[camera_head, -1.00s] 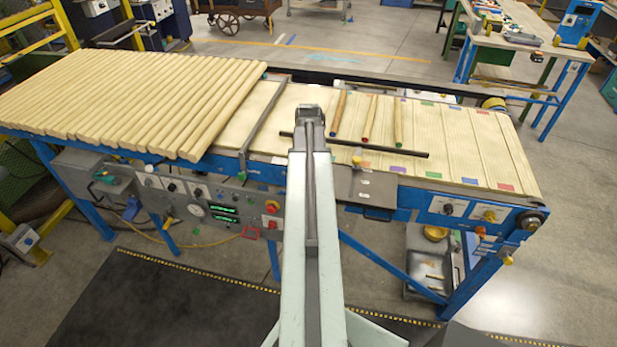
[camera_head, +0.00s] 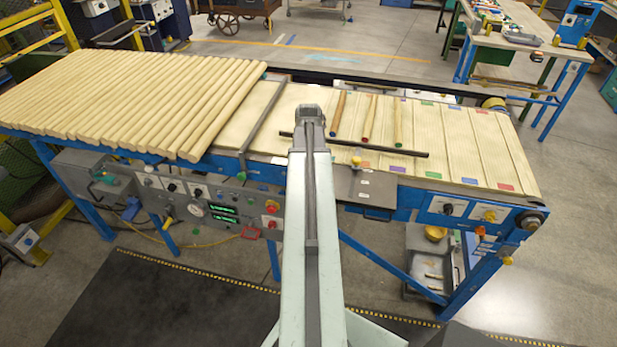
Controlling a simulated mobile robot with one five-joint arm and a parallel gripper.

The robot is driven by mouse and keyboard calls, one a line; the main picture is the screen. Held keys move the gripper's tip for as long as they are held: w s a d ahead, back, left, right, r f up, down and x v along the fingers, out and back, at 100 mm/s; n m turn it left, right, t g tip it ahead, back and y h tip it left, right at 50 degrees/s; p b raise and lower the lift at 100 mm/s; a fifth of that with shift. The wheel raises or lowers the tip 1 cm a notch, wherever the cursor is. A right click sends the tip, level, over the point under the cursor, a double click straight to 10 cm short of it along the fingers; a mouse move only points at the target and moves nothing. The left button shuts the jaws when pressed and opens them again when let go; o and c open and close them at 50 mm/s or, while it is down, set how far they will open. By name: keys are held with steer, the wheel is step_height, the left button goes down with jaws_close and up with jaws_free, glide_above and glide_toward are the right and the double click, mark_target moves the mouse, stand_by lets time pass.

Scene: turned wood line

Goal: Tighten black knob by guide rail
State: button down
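A thin dark guide rail (camera_head: 390,150) lies across the slatted wooden bed, and my arm covers part of it. A yellow knob (camera_head: 356,160) stands just below the rail, right of my arm. No black knob is clearly visible right beside this rail; one could be hidden behind my arm. A black knob (camera_head: 447,208) is on the blue front panel at the right end, apart from the rail. My gripper (camera_head: 311,112) is over the bed near the rail's left part. Its fingers are too small and foreshortened to tell whether they are open or shut.
Several round wooden rods (camera_head: 130,100) lie side by side at the left. A grey control panel (camera_head: 215,205) hangs at the front. Floor at the right is clear.

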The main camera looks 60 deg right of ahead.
steer(key=shift+m, duration=0.3)
steer(key=c, duration=0.9)
jaws_free()
step_height(320, 180, up, 8)
steer(key=p, duration=0.8)
steer(key=shift+f, duration=0.1)
